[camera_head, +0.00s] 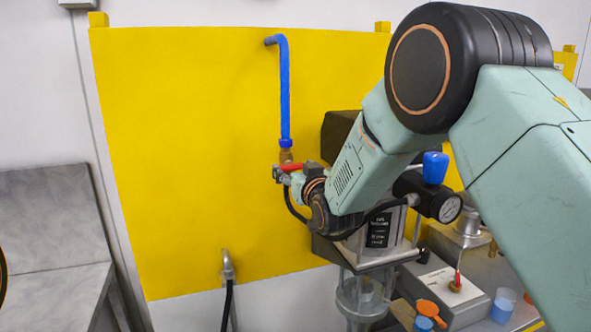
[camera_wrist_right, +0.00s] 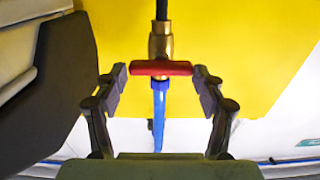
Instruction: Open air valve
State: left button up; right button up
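The air valve is a brass fitting (camera_head: 286,156) with a red handle (camera_head: 293,166), below a blue pipe (camera_head: 285,95) on the yellow panel. In the right wrist view, the red handle (camera_wrist_right: 161,68) lies crosswise over the brass body (camera_wrist_right: 160,42). My right gripper (camera_head: 281,175) is at the valve. In the wrist view, its fingers (camera_wrist_right: 160,78) are spread, one on each side of the handle, with small gaps showing at both ends. In the head view, my right arm and wrist hide part of the valve's surroundings. My left gripper is not in view.
The yellow panel (camera_head: 190,150) stands behind the valve. A pressure gauge (camera_head: 449,209) and blue knob (camera_head: 435,167) sit right of my wrist. Below are a clear vessel (camera_head: 362,297) and a grey box with a red-tipped switch (camera_head: 456,280). A pipe outlet (camera_head: 228,267) is at lower left.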

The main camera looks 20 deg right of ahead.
jog(key=shift+w+a, duration=0.15)
jog(key=shift+c, duration=1.4)
jog(key=c, duration=0.3)
jog(key=shift+n, duration=0.4)
jog(key=n+b, duration=0.2)
jog(key=shift+f+n, duration=0.1)
jog(key=shift+n, duration=0.3)
jog(key=n+b, duration=0.2)
jog(key=n, duration=0.1)
jog(key=shift+n, duration=0.3)
jog(key=n+b, duration=0.2)
jog(key=n, duration=0.3)
jog(key=shift+f, duration=0.1)
jog(key=n+b, duration=0.2)
jog(key=n, duration=0.3)
jog(key=shift+n, duration=0.5)
